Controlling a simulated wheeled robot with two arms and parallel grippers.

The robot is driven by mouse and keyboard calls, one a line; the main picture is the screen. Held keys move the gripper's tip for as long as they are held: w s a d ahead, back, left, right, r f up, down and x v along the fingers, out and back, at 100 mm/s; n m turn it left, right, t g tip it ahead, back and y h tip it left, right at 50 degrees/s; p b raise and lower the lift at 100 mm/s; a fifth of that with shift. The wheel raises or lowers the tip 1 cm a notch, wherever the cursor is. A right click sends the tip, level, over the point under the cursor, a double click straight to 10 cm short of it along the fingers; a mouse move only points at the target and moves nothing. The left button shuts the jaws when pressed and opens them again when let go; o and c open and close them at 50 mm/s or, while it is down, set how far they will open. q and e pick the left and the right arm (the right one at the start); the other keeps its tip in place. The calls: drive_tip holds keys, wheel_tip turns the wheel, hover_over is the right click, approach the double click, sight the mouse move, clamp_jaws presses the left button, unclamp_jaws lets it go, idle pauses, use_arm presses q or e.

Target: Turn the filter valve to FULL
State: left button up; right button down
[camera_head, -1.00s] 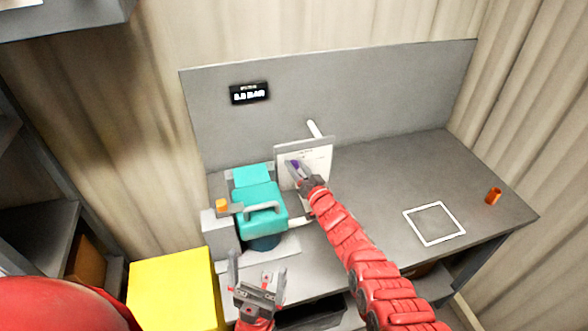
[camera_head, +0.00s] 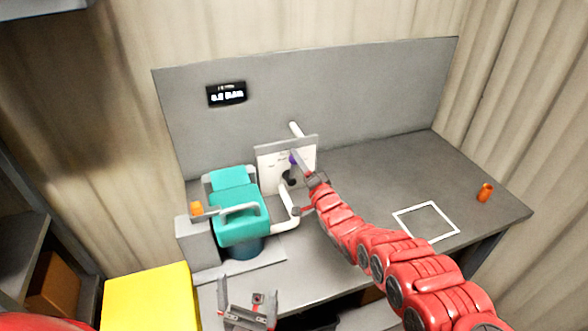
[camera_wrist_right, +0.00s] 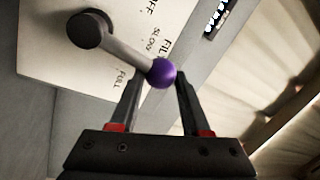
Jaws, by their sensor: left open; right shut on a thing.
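The filter valve is a grey lever with a purple ball knob (camera_wrist_right: 162,72) on a dark round hub (camera_wrist_right: 90,28). It sits on a white label plate (camera_wrist_right: 50,60) reading OFF, SLOW and FULL. In the wrist view the lever points between SLOW and FULL. My right gripper (camera_wrist_right: 158,82) is shut on the purple knob, a finger on each side. In the head view the plate (camera_head: 268,160) stands upright at mid-bench, with the knob (camera_head: 293,158) near its top. My left gripper (camera_head: 247,290) is open and empty at the bench's front edge.
A teal pump unit (camera_head: 235,225) with a white pipe (camera_head: 286,198) stands left of the plate. A black display (camera_head: 227,94) hangs on the back panel. A yellow box (camera_head: 150,298) is front left. An orange cup (camera_head: 485,192) and white square outline (camera_head: 428,207) are right.

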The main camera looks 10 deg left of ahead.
drive_tip(key=d+f+m+b, duration=0.1)
drive_tip(key=m, duration=0.1)
drive_tip(key=w+d+f+m+h+b, duration=0.1)
drive_tip(key=m, duration=0.1)
drive_tip(key=w+d+f+m+t+b, duration=0.1)
drive_tip(key=m, duration=0.1)
drive_tip(key=shift+m+b, duration=0.3)
drive_tip(key=shift+w+d+f+m+t+h+b, duration=0.2)
drive_tip(key=shift+d+m+t+h+b, duration=0.15)
drive_tip(key=shift+m, duration=0.45)
drive_tip(key=shift+a, duration=0.1)
drive_tip(key=shift+c, duration=2)
unclamp_jaws()
drive_tip(key=shift+a, duration=0.1)
drive_tip(key=shift+r, duration=0.15)
